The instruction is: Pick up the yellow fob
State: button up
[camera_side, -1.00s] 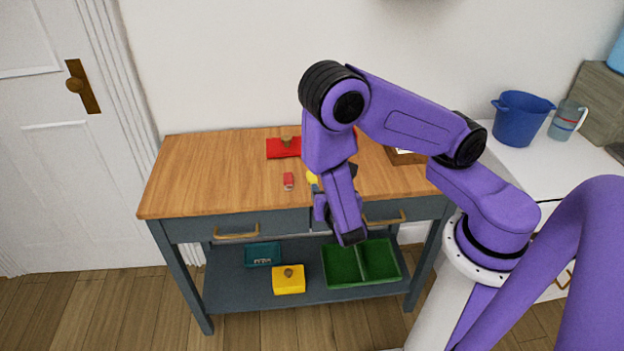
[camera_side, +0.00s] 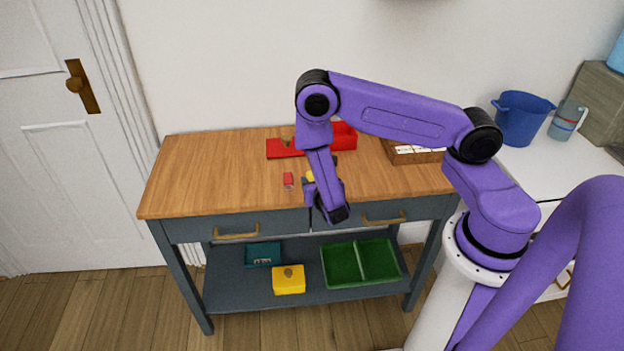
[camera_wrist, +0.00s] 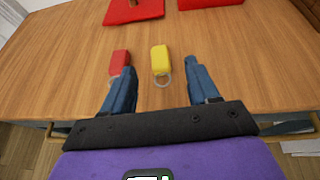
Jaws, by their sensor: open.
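The yellow fob (camera_wrist: 160,58) lies on the wooden tabletop in the wrist view, with its metal ring on the near side. It is partly hidden by my gripper in the side view (camera_side: 310,176). My gripper (camera_wrist: 160,70) is open and empty, its two blue fingers pointing toward the fob. The fob's ring shows between the fingers, and its yellow body is near and beyond the fingertips. Whether the fingers are at the fob's height cannot be told.
A red fob (camera_wrist: 120,62) lies just left of the yellow one, close to my left finger. A wooden box (camera_side: 418,154) is at the right. The tabletop's left side is clear.

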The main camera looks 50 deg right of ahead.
aim_at(313, 179)
jog(key=shift+f+x, duration=0.1)
jog(key=shift+x, duration=1.35)
jog(key=shift+f+x, duration=0.15)
jog(key=shift+x, duration=1.25)
jog(key=shift+a, duration=0.1)
jog(key=shift+c, duration=0.3)
jog(key=c, duration=1)
